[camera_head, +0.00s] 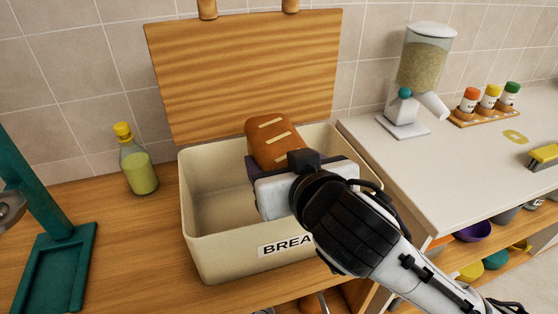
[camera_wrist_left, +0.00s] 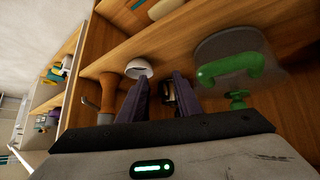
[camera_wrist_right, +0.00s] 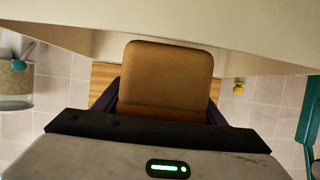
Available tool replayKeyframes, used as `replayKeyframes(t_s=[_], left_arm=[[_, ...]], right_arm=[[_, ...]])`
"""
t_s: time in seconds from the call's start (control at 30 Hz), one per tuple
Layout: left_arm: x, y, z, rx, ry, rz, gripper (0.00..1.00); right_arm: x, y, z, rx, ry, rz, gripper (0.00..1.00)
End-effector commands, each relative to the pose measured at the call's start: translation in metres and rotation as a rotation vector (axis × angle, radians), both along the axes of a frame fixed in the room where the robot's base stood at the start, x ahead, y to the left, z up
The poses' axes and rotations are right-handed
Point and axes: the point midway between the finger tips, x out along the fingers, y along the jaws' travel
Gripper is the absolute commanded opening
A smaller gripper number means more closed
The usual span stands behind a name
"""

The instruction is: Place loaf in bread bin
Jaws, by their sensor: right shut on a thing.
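The brown loaf (camera_head: 273,141) with pale score marks is in my right gripper (camera_head: 262,166), over the opening of the cream bread bin (camera_head: 215,251). The bin's wooden lid (camera_head: 245,75) stands open behind it. In the right wrist view the loaf (camera_wrist_right: 168,75) sits between the dark fingers, near the bin wall (camera_wrist_right: 230,38). Part of the loaf rises above the bin's rim; its lower end is hidden by the gripper. My left gripper (camera_wrist_left: 160,95) shows only in the left wrist view, fingers apart with nothing held, facing the shelves below.
A bottle with a yellow cap (camera_head: 138,160) stands left of the bin. A teal stand (camera_head: 58,262) is further left. A grain dispenser (camera_head: 420,75) and spice jars (camera_head: 490,97) are on the white counter at right. A green-handled item (camera_wrist_left: 235,68) is on a shelf.

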Motion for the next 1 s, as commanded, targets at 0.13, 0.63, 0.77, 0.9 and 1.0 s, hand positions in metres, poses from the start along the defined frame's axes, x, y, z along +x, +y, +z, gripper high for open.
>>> replayKeyframes(t_s=[0.13, 0.63, 0.77, 0.9, 1.0], left_arm=[[0.005, -0.001, 0.004, -0.002, -0.011, -0.001, 0.31], [0.009, -0.002, 0.003, -0.001, -0.017, -0.003, 0.31], [0.007, -0.002, 0.002, -0.001, -0.015, -0.004, 0.31], [0.005, -0.002, 0.002, -0.002, -0.011, -0.004, 0.31], [0.004, -0.002, 0.001, -0.001, -0.010, -0.004, 0.31]], right_arm=[[0.000, 0.001, 0.002, 0.003, -0.005, 0.001, 0.33], [0.000, 0.000, -0.011, 0.002, -0.004, 0.000, 0.33], [0.000, 0.000, -0.011, 0.001, -0.002, 0.000, 0.72], [0.000, 0.000, -0.011, 0.001, -0.002, 0.000, 0.83], [0.000, 0.000, -0.011, 0.001, -0.002, 0.000, 0.83]])
